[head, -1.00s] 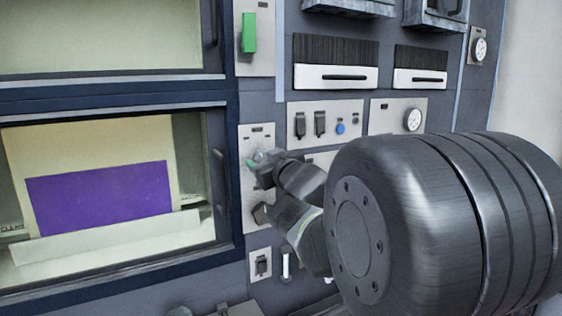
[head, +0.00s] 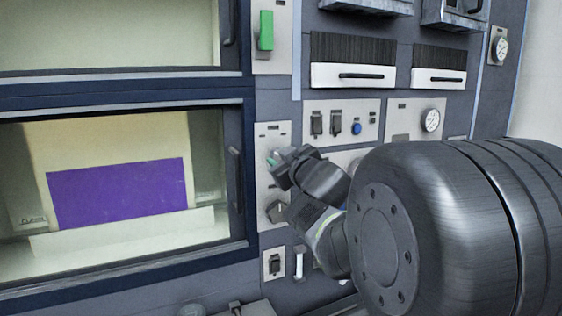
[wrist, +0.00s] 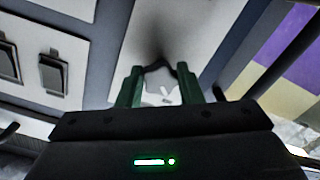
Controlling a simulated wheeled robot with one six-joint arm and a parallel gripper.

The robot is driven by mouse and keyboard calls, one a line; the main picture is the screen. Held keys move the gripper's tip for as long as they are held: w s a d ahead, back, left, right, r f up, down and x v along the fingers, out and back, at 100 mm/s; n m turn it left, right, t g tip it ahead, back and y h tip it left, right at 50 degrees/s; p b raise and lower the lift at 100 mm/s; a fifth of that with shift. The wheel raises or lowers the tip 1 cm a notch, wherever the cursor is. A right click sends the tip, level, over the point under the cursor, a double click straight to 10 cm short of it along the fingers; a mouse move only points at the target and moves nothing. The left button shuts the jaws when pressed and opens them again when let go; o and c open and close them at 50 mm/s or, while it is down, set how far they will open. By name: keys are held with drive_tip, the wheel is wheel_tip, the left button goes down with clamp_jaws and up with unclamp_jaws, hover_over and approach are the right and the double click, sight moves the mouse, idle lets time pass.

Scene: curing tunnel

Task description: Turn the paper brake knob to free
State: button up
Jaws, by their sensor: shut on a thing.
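A tall pale plate (head: 272,139) is set in the dark panel to the right of the lower window. My gripper (head: 277,161) is at the upper part of this plate, and its jaws and wrist cover what they hold there. In the wrist view my gripper (wrist: 160,78) has its two green fingers pointing at the pale plate (wrist: 188,25). A dark lower knob (head: 275,211) shows below on the same plate.
A window door with a handle (head: 235,178) is close on the left, with a purple sheet (head: 117,193) behind it. A switch plate (head: 366,117) and a gauge (head: 431,121) are to the right. A small switch (head: 274,263) is below.

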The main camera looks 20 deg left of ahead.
drive_tip(key=o, duration=1)
drive_tip(key=shift+p+v, duration=0.7)
drive_tip(key=shift+v, duration=6.2)
drive_tip(key=shift+m, duration=0.3)
drive_tip(key=b+x, duration=0.1)
drive_tip(key=x, duration=1.2)
drive_tip(key=shift+w+a, duration=0.2)
drive_tip(key=shift+a, duration=0.1)
